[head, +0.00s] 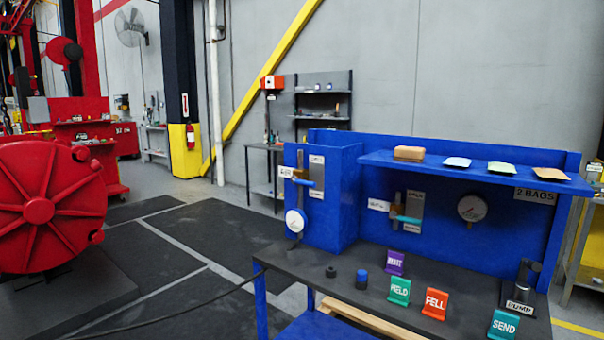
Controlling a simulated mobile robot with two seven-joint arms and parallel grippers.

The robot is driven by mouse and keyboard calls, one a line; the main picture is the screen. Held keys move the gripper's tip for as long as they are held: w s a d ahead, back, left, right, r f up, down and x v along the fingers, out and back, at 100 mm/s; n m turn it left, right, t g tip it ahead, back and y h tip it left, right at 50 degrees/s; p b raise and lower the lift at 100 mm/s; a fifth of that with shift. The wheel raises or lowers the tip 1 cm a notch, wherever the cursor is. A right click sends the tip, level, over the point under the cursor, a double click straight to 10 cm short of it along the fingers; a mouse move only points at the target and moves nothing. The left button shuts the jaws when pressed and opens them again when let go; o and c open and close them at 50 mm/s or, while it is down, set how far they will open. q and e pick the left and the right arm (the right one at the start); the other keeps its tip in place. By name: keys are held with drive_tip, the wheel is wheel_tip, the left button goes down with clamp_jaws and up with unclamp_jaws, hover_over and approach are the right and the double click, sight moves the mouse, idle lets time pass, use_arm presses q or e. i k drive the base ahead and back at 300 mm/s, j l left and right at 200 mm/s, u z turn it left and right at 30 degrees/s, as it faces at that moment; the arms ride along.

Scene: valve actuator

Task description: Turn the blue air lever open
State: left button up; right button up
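The blue air lever (304,183) sits on a brass valve on the front of the blue cabinet at the bench's left end. It points sideways to the right, about level, from a vertical pipe. A label beside the valve seems to read AIR, but it is small. A white round gauge (295,221) is below it. A second valve with a teal lever (407,219) is on the blue back panel to the right, its lever also about level. Neither of my grippers shows in the head view.
The dark bench top (320,262) holds small knobs, colored signs and a pump (523,290) at right. A blue shelf (470,170) with several packets overhangs the back. A large red wheel (45,208) stands at left. Dark floor mats between are clear except for a black hose.

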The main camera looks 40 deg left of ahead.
sight(293, 179)
drive_tip(key=i+l+u, duration=0.15)
drive_tip(key=i, duration=0.35)
drive_tip(key=i+l+u, duration=0.15)
drive_tip(key=i, duration=0.35)
